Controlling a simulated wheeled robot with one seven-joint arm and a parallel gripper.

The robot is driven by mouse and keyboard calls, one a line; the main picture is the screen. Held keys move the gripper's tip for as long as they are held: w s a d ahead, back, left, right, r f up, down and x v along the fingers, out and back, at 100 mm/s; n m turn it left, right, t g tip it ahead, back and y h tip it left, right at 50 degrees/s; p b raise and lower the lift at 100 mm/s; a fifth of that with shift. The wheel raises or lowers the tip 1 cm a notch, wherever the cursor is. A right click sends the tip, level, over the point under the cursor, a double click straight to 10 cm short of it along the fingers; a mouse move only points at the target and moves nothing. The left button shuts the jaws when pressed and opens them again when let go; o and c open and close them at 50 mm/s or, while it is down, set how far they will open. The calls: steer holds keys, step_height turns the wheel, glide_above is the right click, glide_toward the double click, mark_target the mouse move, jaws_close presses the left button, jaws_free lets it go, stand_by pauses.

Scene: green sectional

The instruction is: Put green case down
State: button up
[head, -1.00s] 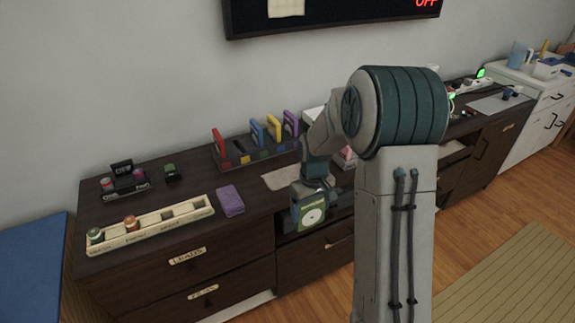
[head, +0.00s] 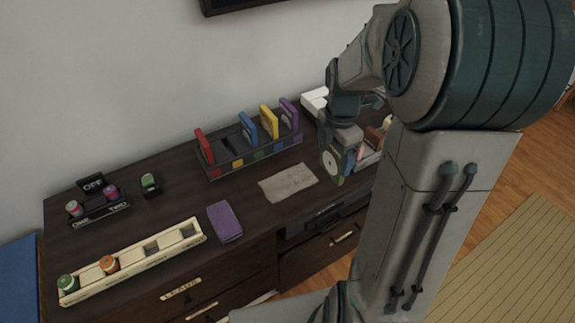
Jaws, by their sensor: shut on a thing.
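The green case (head: 332,168), with a pale round disc on its face, is held upright in my gripper (head: 341,150). My gripper is shut on it, and its fingers are partly hidden by the case and the wrist. The case is above the front part of the dark dresser, just right of a beige cloth (head: 288,183). A dark rack (head: 222,168) stands toward the wall with red, blue, yellow and purple cases upright in it. One slot between the red and blue cases looks empty.
A dark holder (head: 98,208) and a small green-topped item (head: 150,184) stand behind. White boxes (head: 314,102) are beyond my gripper. The dresser top between rack and cloths is clear.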

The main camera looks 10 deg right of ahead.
steer(key=shift+w+r+n, duration=0.15)
steer(key=shift+n, duration=0.15)
steer(key=shift+w+a, duration=0.15)
steer(key=shift+w, duration=0.05)
steer(key=shift+w+a+f, duration=1.25)
steer(key=shift+a+f, duration=0.1)
steer(key=shift+f, duration=0.45)
steer(key=shift+w+a+f, duration=1.25)
steer(key=shift+a+f, duration=0.05)
steer(key=shift+f, duration=0.55)
steer(key=shift+w+a+f, duration=1.25)
steer(key=shift+a+f, duration=0.1)
steer(key=shift+f, duration=0.45)
steer(key=shift+f, duration=0.1)
steer(key=o, duration=0.9)
